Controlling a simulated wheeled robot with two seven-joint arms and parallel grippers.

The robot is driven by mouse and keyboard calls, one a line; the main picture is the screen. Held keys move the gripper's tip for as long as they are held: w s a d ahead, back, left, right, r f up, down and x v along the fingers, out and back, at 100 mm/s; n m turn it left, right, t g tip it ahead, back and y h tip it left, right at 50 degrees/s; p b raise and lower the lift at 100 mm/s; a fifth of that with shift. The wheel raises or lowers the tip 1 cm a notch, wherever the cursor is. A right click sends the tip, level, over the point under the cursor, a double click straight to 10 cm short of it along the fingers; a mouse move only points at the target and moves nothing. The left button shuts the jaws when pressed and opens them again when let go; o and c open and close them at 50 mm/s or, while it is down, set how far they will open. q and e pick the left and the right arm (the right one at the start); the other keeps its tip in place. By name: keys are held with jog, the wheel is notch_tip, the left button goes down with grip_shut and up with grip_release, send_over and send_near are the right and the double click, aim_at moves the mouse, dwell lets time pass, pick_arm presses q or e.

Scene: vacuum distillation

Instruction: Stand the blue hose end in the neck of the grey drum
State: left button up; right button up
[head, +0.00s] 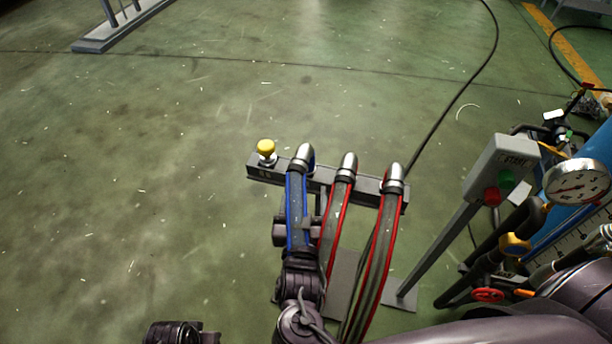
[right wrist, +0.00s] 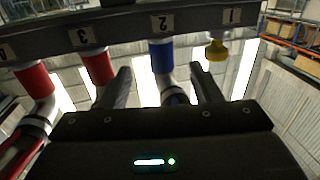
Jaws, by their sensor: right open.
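The blue hose (head: 297,205) is grey with blue edges and hangs from a dark rail (head: 328,186), its bright metal elbow (head: 304,155) at the top. In the right wrist view its blue collar (right wrist: 161,55) sits under label 2. My right gripper (right wrist: 165,85) is open, with one finger on each side of the blue hose's end fitting; I cannot tell whether they touch it. In the head view the right gripper (head: 297,230) is at the hose below the rail. Only a dark piece of my left arm shows at the bottom edge. I cannot make out the grey drum.
Two red-edged hoses (head: 337,215) (head: 378,255) hang close to the right of the blue one. A yellow knob (head: 266,147) stands at the rail's left end. A start-button post (head: 500,165), pressure gauge (head: 577,187) and pipes crowd the right.

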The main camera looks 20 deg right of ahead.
aim_at(306, 179)
jog(key=x, duration=0.7)
jog(key=shift+w+f+b, duration=0.2)
jog(key=shift+w+b, duration=0.2)
pick_arm(q)
notch_tip(306, 179, up, 3)
jog(key=shift+s+r, duration=0.1)
jog(key=shift+r, duration=0.1)
pick_arm(e)
grip_shut()
